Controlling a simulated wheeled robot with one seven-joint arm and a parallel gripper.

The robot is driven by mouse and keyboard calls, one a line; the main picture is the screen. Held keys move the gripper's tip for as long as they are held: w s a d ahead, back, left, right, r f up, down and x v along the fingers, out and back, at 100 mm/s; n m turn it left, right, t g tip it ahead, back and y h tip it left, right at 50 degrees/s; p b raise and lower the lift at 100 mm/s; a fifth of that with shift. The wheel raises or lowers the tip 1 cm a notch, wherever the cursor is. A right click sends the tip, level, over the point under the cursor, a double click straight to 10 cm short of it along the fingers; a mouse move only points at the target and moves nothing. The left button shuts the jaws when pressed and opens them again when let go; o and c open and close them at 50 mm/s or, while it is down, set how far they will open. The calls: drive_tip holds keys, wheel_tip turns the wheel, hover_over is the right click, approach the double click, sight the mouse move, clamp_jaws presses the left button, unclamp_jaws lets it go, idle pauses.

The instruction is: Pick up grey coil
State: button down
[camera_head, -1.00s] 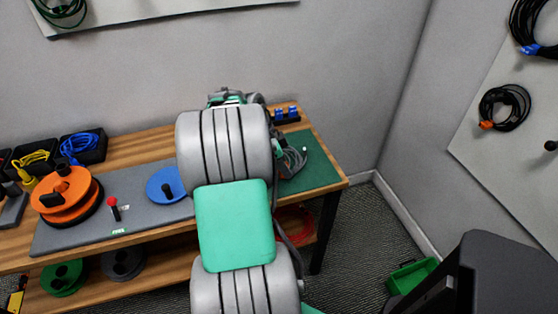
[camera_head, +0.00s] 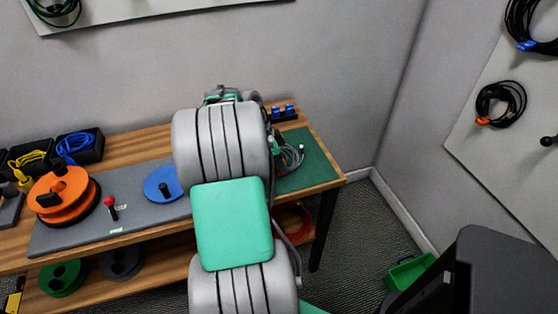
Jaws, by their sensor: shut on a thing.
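The grey coil (camera_head: 292,157) is at the right end of the workbench, over the green mat (camera_head: 318,172), just right of my arm. My gripper (camera_head: 279,143) is at the coil's upper left side and is shut on it. My large grey and green arm links hide most of the gripper and the left part of the coil. I cannot tell whether the coil is clear of the mat.
Blue clips (camera_head: 283,112) stand at the bench's back right. A blue spool (camera_head: 163,184) and an orange reel (camera_head: 64,196) are on the left, with black bins (camera_head: 80,147) behind. A green crate (camera_head: 410,271) is on the floor at right.

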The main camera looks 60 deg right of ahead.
wheel_tip(320, 180, up, 3)
drive_tip(key=shift+r, duration=0.1)
drive_tip(key=a+r, duration=0.9)
drive_tip(key=a, duration=0.5)
drive_tip(key=shift+s+r, duration=0.25)
drive_tip(key=shift+r, duration=0.15)
